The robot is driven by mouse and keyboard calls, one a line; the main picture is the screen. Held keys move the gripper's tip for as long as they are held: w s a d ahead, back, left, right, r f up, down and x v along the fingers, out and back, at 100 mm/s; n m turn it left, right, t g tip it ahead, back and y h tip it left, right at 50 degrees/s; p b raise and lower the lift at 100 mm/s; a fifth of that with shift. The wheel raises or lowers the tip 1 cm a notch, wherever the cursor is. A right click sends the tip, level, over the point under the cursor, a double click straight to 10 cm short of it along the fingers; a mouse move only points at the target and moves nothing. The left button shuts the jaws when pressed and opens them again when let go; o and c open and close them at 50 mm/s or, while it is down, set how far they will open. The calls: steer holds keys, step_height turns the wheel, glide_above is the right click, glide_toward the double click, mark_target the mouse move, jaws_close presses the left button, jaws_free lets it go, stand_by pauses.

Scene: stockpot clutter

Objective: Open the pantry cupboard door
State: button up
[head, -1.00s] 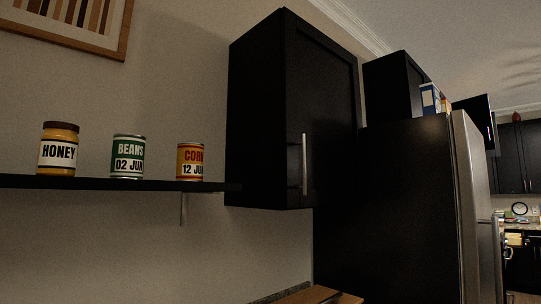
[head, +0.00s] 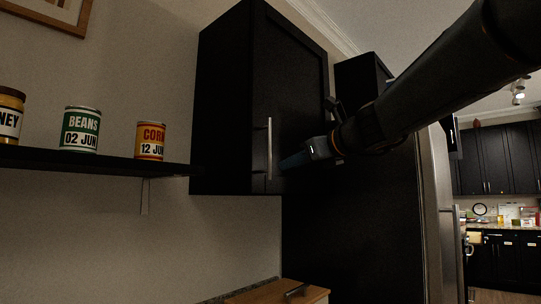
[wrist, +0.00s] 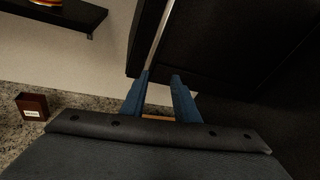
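The pantry cupboard (head: 222,110) is a black wall cabinet in the middle of the head view. Its door (head: 292,85) looks shut, with a vertical silver bar handle (head: 269,148) near its left edge. The handle (wrist: 160,35) also runs down the upper middle of the wrist view. My gripper (head: 285,163) is just right of the handle's lower part in the head view. In the wrist view its two blue fingers (wrist: 161,75) are apart with nothing held. The handle's lower end appears beside the left fingertip; whether they touch I cannot tell.
A black shelf (head: 90,160) left of the cupboard holds a honey jar (head: 10,115), a beans can (head: 81,130) and a corn can (head: 150,141). A tall fridge (head: 432,220) stands to the right. A small brown box (wrist: 32,106) sits on the granite counter (wrist: 70,102) below.

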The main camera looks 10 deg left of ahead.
steer(key=m+y, duration=0.2)
glide_toward(270, 136)
steer(key=x, duration=0.3)
steer(key=shift+t, duration=0.4)
steer(key=p+x, duration=0.1)
steer(key=x, duration=0.2)
steer(key=p+x, duration=0.1)
steer(key=x, duration=0.3)
steer(key=shift+w+a+f, duration=0.15)
steer(key=shift+a+f, duration=0.05)
steer(key=shift+a, duration=0.05)
jaws_close()
